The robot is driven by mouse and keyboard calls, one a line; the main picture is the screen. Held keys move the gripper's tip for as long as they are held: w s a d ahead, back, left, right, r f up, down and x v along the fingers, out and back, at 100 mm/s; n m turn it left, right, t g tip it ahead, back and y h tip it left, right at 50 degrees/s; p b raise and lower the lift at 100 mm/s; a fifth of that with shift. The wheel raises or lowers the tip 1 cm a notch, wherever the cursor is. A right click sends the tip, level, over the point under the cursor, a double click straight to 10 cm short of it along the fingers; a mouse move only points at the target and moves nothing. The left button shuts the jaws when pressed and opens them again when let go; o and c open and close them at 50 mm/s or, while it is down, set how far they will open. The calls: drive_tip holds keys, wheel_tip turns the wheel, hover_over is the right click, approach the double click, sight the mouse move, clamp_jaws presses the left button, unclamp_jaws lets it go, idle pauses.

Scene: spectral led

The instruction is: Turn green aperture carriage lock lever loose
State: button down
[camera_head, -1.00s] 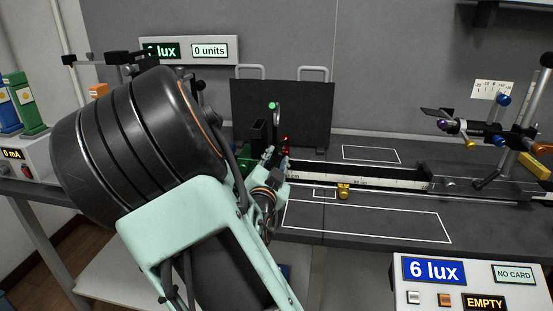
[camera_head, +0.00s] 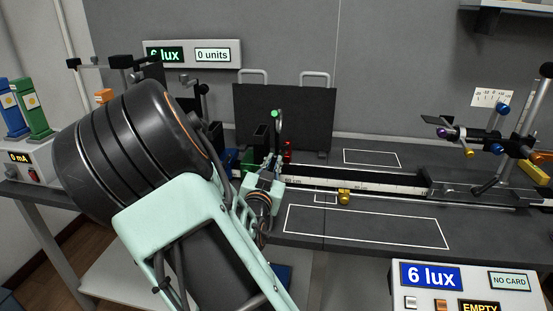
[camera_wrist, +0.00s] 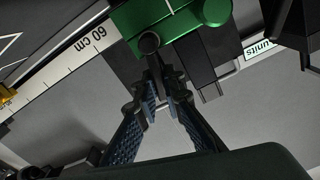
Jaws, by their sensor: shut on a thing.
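The green aperture carriage (camera_wrist: 172,16) sits at the top of the wrist view, over the rail's ruler at the 60 cm mark. A dark lock lever with a round black end (camera_wrist: 149,43) sticks out from below it. My gripper (camera_wrist: 164,84) is shut on the lever, its two fingers close together just below the round end. The fingers hide the lever's lower part. In the head view my arm covers much of the rail's left end, and only a bit of the green carriage (camera_head: 247,160) shows there. The lever cannot be made out in that view.
The black rail (camera_head: 380,182) runs right along the bench, with a yellow knob (camera_head: 344,196) on its front. A dark screen (camera_head: 290,115) stands behind. A meter box reading 6 lux (camera_head: 465,285) is at front right. The bench's front middle is clear.

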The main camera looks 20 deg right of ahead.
drive_tip(key=shift+w+a+r+n, duration=0.1)
drive_tip(key=shift+n, duration=0.2)
drive_tip(key=c, duration=2)
unclamp_jaws()
drive_tip(key=shift+v, duration=4)
